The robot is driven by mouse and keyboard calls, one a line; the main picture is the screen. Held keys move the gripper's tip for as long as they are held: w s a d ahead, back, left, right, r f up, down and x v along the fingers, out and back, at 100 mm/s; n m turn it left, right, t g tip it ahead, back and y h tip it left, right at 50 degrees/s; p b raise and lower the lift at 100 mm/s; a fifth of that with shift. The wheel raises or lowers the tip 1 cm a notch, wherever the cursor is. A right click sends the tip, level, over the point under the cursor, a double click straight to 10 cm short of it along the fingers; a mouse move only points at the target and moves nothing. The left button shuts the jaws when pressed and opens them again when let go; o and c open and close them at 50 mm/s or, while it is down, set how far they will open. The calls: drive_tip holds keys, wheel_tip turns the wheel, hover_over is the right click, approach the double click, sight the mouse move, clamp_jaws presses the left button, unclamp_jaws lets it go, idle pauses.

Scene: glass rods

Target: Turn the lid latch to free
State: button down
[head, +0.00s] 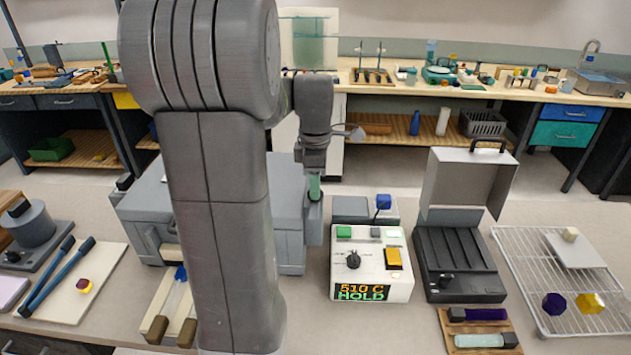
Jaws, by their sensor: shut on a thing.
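A large grey box-shaped kiln (290,236) stands left of centre, partly hidden behind my arm. At its right side is a grey bracket (314,222) with an upright green piece above it, which looks like the lid latch (315,188). My gripper (314,176) points down at this right edge and is shut on the green piece. The fingertips are small and partly hidden, so the latch's exact turn cannot be told. The kiln's lid looks closed.
A white control box (371,276) reading "510 C HOLD" stands right of the kiln. A black case with a raised lid (470,180) and a wire rack (545,325) stand further right. Long-handled tongs (58,275) lie on a board at left.

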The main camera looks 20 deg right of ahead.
drive_tip(key=c, duration=1)
unclamp_jaws()
drive_tip(key=shift+o, duration=0.2)
drive_tip(key=shift+r, duration=0.15)
wheel_tip(320, 180, up, 14)
drive_tip(key=b, duration=0.1)
drive_tip(key=shift+f, duration=0.2)
wheel_tip(320, 180, down, 14)
drive_tip(key=shift+r+p, duration=0.1)
drive_tip(key=shift+p, duration=0.35)
